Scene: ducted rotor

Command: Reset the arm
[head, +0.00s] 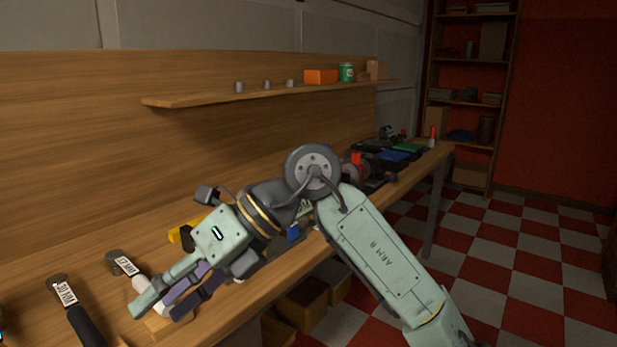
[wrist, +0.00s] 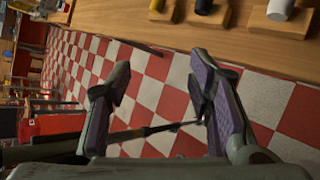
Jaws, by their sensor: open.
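My gripper (head: 160,306) is at the lower left of the head view, at the end of my pale green arm, which reaches over the front of the wooden workbench (head: 225,322). Its fingers point to the lower left, spread apart. In the wrist view my gripper (wrist: 158,82) is open, with purple pads and nothing between them. The arm hides part of the bench top.
Labelled dark-handled tools (head: 62,292) lie at the bench's left. Wooden blocks (wrist: 284,22) with small parts line the bench edge. A wall shelf (head: 200,98) holds an orange box (head: 320,77) and a green can (head: 346,72). Floor at right is clear.

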